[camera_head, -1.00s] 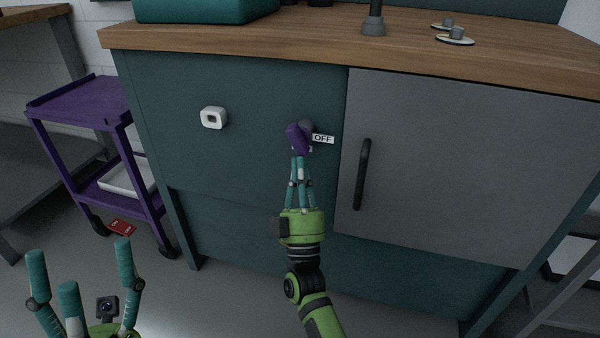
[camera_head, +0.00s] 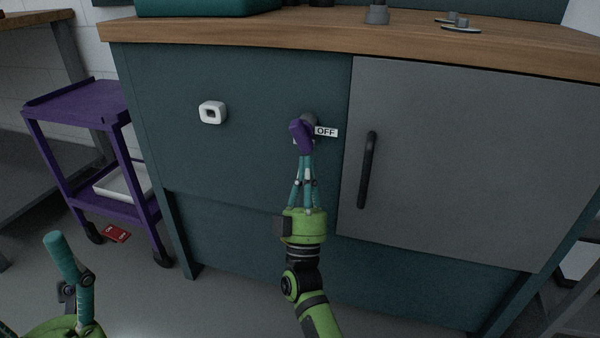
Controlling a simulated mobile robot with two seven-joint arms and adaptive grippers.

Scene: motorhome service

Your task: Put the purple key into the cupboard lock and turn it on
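The purple key (camera_head: 301,134) is at the round grey lock (camera_head: 309,119) on the teal front of the cupboard (camera_head: 255,90). A white "OFF" label (camera_head: 326,132) shows just right of the lock. My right gripper (camera_head: 306,155) reaches up from below, with its teal fingers closed together on the lower part of the key. The key covers much of the lock, so I cannot tell how deep it sits.
A grey door with a black handle (camera_head: 367,170) is right of the lock. A white square fitting (camera_head: 212,112) sits to the left. A wooden worktop (camera_head: 300,38) overhangs above. A purple trolley (camera_head: 85,105) stands at the left, with a red tag (camera_head: 116,233) on the floor.

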